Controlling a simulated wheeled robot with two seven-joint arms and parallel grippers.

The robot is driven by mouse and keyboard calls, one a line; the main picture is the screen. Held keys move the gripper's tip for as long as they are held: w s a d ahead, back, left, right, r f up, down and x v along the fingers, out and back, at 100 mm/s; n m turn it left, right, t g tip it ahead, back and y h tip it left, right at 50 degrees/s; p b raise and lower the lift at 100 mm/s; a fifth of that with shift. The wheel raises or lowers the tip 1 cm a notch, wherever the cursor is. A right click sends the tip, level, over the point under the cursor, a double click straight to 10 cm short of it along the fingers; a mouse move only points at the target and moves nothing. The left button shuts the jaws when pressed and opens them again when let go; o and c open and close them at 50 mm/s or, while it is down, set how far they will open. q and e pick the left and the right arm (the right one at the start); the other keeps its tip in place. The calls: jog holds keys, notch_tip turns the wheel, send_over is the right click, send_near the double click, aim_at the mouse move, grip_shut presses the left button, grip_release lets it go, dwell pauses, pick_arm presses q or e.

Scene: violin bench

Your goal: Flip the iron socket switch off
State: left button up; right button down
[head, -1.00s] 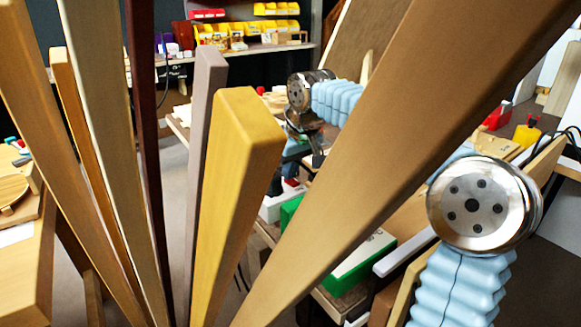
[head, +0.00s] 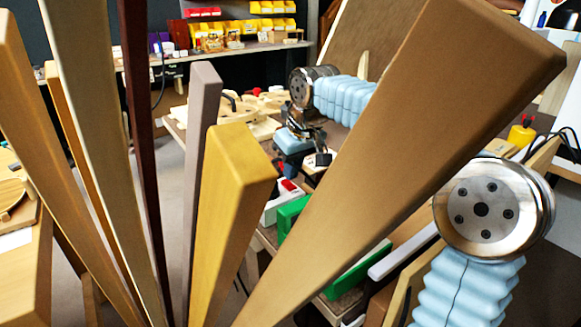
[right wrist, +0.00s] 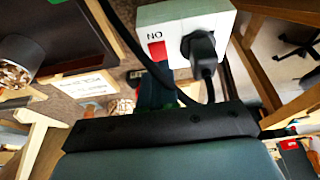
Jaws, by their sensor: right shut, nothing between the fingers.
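The iron socket is a white box with a red rocker switch. It stands at the bench edge in the head view (head: 272,208), partly hidden by wooden bars. In the right wrist view the socket (right wrist: 222,18) fills the top centre. Its red switch (right wrist: 157,50) is beside "ON" lettering, and a black plug (right wrist: 199,45) sits in it. I cannot tell which way the switch is set. My right gripper (head: 290,169) is shut and empty, just above the switch end of the socket; contact is not clear. My left gripper is out of view.
Several long wooden bars, including a yellow one (head: 228,215) and a wide brown one (head: 420,150), stand close before the head camera and block much of the bench. A black cable runs from the plug. A green box (head: 292,215) lies beside the socket.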

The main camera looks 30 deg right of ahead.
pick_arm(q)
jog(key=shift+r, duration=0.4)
pick_arm(e)
jog(key=v, duration=1.1)
jog(key=shift+r, duration=0.45)
jog(key=shift+w+a, duration=0.1)
jog(key=shift+a, duration=0.05)
